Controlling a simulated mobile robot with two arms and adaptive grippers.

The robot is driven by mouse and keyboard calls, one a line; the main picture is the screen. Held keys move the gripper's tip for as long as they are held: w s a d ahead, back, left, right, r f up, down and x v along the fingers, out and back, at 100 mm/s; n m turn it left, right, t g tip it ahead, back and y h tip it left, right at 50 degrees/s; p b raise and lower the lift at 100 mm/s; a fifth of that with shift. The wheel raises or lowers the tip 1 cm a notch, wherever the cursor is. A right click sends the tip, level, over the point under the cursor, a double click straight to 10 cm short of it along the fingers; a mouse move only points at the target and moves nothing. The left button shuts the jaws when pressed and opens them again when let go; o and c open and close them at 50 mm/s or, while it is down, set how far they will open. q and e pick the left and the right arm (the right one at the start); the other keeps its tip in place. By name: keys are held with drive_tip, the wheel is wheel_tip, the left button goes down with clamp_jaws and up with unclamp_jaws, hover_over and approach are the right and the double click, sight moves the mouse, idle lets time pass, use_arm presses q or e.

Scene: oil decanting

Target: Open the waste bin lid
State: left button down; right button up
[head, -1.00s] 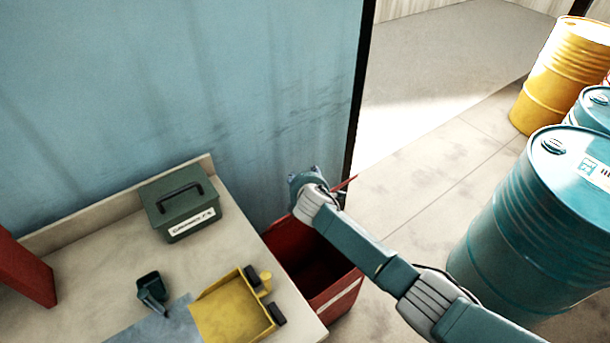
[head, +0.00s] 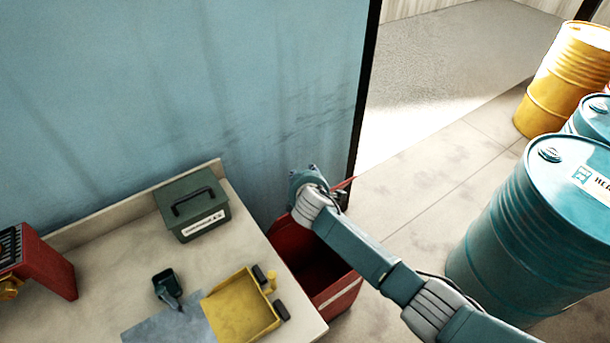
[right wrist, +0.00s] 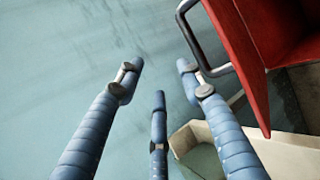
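The red waste bin (head: 338,302) stands on the floor at the right end of the workbench. Its top is open and its dark inside shows. A red sliver that looks like the raised lid (head: 347,186) shows behind my right arm. In the right wrist view a red panel (right wrist: 238,55) with a metal bar handle (right wrist: 200,52) is at upper right. My right gripper (right wrist: 160,72) has its three blue fingers spread and nothing between them; the handle is close beside the right finger. In the head view my right gripper (head: 308,172) is above the bin's back; its fingertips are mostly hidden.
The workbench (head: 115,240) holds a green box (head: 193,208), a yellow tray-like item (head: 240,305), a small dark container (head: 165,284) and a red case (head: 45,262). Blue wall stands behind. A teal drum (head: 525,235) and yellow drum (head: 567,80) are at right.

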use_arm(q)
drive_tip(key=shift+w, duration=0.6)
use_arm(e)
drive_tip(key=shift+s+r, duration=0.45)
drive_tip(key=shift+r, duration=0.1)
use_arm(q)
drive_tip(key=shift+d, duration=0.1)
use_arm(e)
drive_tip(key=v, duration=1.2)
